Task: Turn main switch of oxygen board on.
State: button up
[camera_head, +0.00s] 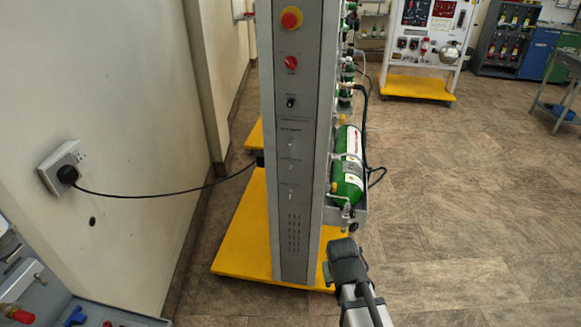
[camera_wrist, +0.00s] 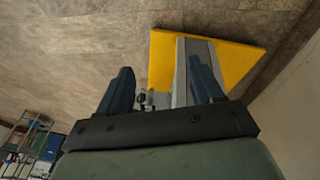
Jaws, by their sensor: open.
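The oxygen board (camera_head: 295,240) is a tall grey cabinet on a yellow base, seen from its narrow side in the head view. On that side are a red and yellow emergency button (camera_head: 291,18), a red rotary knob (camera_head: 291,62) below it and a small black switch (camera_head: 290,102). Their labels are too small to read, so I cannot tell which is the main switch. My gripper (camera_head: 345,262) is low in front of the board, right of its side panel and well below the knobs. In the wrist view my gripper (camera_wrist: 163,92) is open and empty, with the board's base (camera_wrist: 240,62) beyond its fingers.
A green cylinder (camera_head: 348,178) with hoses hangs on the board's right side, just above my gripper. A black cable (camera_head: 150,196) runs from the wall socket (camera_head: 62,168) to the board. Open floor (camera_head: 470,220) lies to the right. Another panel (camera_head: 430,45) stands at the back.

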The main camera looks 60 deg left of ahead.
aim_at(290, 65)
jog(key=s+a+r+n+t+y, duration=0.2)
jog(key=a+r, duration=0.4)
jog(key=r, duration=0.4)
jog(key=s+a+r+n+t+y, duration=0.1)
jog(key=s+a+r+n+y, duration=0.15)
jog(key=a+r, duration=0.6)
jog(key=s+a+r+n+t+y, duration=0.1)
jog(key=s+a+r+n+t, duration=0.2)
jog(key=r, duration=1)
jog(key=w+a+r+n+t+y, duration=0.2)
jog(key=a+r+n+y, duration=0.15)
jog(key=r+n, duration=0.55)
jog(key=w+a+r+n+t+y, duration=0.2)
jog(key=a+r+n, duration=0.2)
jog(key=r+n, duration=0.45)
jog(key=shift+m, duration=0.7)
jog(key=x, duration=0.4)
jog(key=r+x, duration=0.1)
jog(key=x, duration=0.7)
jog(key=shift+w+a+r, duration=0.2)
jog(key=shift+r, duration=0.1)
jog(key=c, duration=1.1)
jog(key=shift+o, duration=0.2)
